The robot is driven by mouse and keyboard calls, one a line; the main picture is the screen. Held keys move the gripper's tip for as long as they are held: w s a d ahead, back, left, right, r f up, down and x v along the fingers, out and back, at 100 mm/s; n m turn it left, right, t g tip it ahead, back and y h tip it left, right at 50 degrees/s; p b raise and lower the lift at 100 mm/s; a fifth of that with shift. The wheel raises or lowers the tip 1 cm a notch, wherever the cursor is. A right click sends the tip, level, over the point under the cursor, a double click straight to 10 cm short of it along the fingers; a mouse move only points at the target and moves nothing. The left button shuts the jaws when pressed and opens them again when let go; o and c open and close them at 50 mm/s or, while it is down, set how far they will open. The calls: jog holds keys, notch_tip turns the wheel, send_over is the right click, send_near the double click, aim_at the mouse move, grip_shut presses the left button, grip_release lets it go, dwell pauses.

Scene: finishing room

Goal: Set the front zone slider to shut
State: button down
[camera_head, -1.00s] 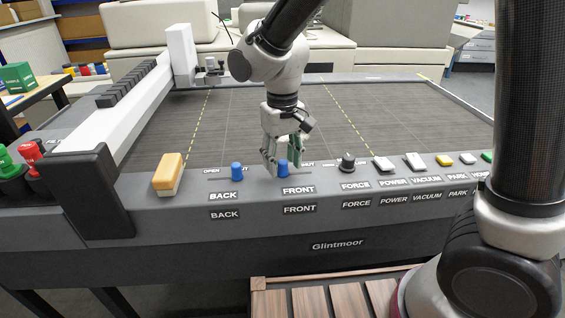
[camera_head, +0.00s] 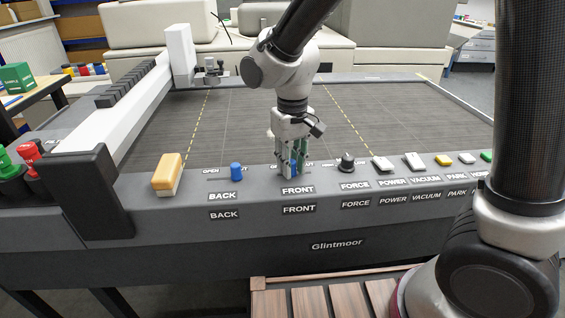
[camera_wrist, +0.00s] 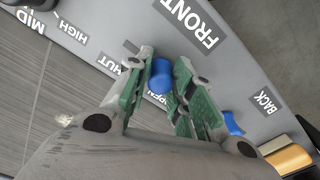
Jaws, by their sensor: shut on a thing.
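The front zone slider is a blue knob (camera_head: 294,170) on the front panel, above the FRONT label (camera_head: 298,190). My gripper (camera_head: 290,171) is down at the panel and shut on this knob, hiding much of it in the head view. In the wrist view the blue knob (camera_wrist: 160,77) sits between the green-padded fingers (camera_wrist: 163,88). The OPEN and SHUT labels beside its track are partly covered by the fingers, so its exact place along the track is hard to tell.
The blue back slider (camera_head: 236,171) stands to the left, with a yellow-topped block (camera_head: 168,175) beyond it. The force knob (camera_head: 347,161) and several buttons, including the white power button (camera_head: 383,164), line the panel to the right. The dark cutting bed (camera_head: 250,125) behind is clear.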

aim_at(308, 172)
jog(key=d, duration=0.4)
jog(key=c, duration=1.2)
grip_release()
jog(key=shift+d, duration=0.15)
jog(key=shift+w, duration=0.1)
notch_tip(308, 172, up, 12)
